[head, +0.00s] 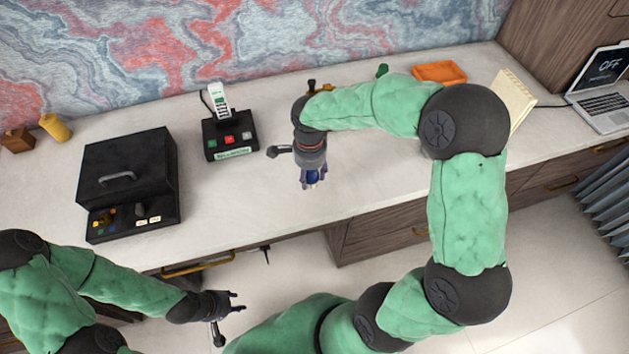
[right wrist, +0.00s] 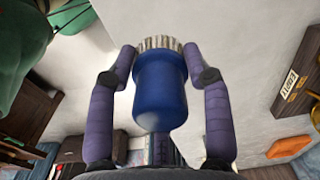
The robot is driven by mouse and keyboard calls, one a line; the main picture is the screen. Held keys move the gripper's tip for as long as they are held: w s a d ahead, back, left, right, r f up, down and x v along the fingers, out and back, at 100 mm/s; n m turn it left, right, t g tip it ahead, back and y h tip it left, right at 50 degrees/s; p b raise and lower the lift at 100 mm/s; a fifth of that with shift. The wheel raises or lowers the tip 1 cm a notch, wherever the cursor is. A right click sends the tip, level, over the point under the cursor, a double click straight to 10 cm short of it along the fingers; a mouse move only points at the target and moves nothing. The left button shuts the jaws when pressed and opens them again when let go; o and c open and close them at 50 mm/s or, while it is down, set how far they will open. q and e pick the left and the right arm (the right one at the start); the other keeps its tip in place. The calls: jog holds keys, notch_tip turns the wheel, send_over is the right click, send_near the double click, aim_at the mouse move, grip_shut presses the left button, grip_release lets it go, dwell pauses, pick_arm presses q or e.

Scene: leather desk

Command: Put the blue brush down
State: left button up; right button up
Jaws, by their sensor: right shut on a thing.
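The blue brush (right wrist: 160,88) shows large in the right wrist view, a rounded blue body with a pale bristle or metal ring at its far end. My right gripper (right wrist: 160,62) has a finger on each side of it and is shut on it. In the head view my right gripper (head: 313,182) hangs over the front part of the desk, with a little of the blue brush visible between its fingers. I cannot tell whether the brush touches the desk. My left gripper (head: 236,302) is open and empty, low in front of the desk.
An orange tray (head: 440,73), a notepad (head: 513,97) and a laptop (head: 602,92) are to the right. The desk around my right gripper is clear.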

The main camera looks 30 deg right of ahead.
jog(key=w+d+f, duration=0.1)
jog(key=f+b, duration=0.1)
jog(key=f, duration=0.1)
jog(key=w+d+f, duration=0.1)
jog(key=f, duration=0.1)
jog(key=shift+w+d, duration=0.3)
jog(key=shift+d, duration=0.05)
jog(key=shift+w+d+f+b, duration=0.15)
jog(key=shift+f+b, duration=0.6)
jog(key=shift+f, duration=0.85)
jog(key=shift+f, duration=0.1)
jog(key=shift+f, duration=0.1)
jog(key=o, duration=1.1)
jog(key=shift+r, duration=0.2)
notch_tip(320, 180, up, 12)
jog(key=p, duration=0.3)
jog(key=shift+p, duration=0.4)
